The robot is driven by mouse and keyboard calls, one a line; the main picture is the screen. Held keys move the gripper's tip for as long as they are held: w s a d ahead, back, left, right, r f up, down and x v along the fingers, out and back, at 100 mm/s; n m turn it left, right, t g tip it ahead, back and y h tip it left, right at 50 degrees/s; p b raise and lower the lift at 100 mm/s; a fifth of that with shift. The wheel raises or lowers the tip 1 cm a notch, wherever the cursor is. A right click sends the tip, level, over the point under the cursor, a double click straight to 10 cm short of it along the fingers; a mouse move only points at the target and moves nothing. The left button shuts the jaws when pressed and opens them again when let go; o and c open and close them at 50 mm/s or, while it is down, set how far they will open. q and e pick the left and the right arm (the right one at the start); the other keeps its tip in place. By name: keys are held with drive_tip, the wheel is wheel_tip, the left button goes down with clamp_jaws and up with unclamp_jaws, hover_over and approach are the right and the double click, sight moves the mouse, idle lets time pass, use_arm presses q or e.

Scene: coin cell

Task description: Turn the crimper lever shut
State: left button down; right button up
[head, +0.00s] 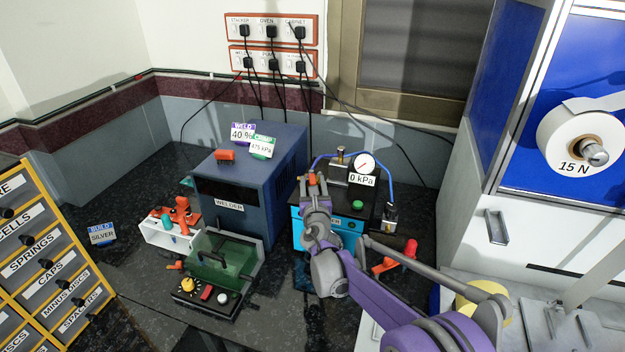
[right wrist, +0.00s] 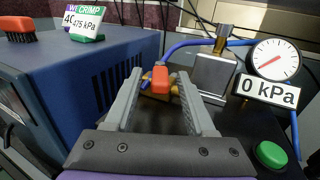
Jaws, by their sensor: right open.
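A cyan box with a black top (head: 284,222) carries a gauge reading 0 kPa (head: 364,165); it looks like the crimper unit. A small orange lever on brass fittings (right wrist: 161,84) stands on its top, and in the head view it is mostly hidden behind my right gripper. My right gripper (head: 314,184) is open over the left part of this box. In the right wrist view the two fingers (right wrist: 160,98) stand to either side of the lever, which shows upright between them; whether they touch it I cannot tell. My left gripper is not in view.
A blue welder (head: 240,185) stands close left of the gripper. A metal block (right wrist: 205,75), a blue hose and a green button (right wrist: 270,154) lie to the right. A green-lidded box (head: 225,260) and a white stand with an orange lever (head: 181,214) are front left.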

drive_tip(key=shift+w, duration=0.6)
clamp_jaws()
drive_tip(key=h+b, duration=0.1)
drive_tip(key=a+m+h+b, duration=0.1)
drive_tip(key=b, duration=0.1)
drive_tip(key=m+h+b, duration=0.1)
drive_tip(key=shift+a+f+b, duration=0.15)
drive_tip(key=shift+f+b, duration=0.1)
drive_tip(key=shift+b, duration=0.15)
drive_tip(key=shift+a+r+m+h, duration=0.25)
drive_tip(key=shift+m+h, duration=0.25)
drive_tip(key=shift+h, duration=0.3)
drive_tip(key=shift+w+m+g+h+p, duration=0.1)
drive_tip(key=shift+m+g+h+p, duration=0.35)
drive_tip(key=shift+m+h, duration=0.55)
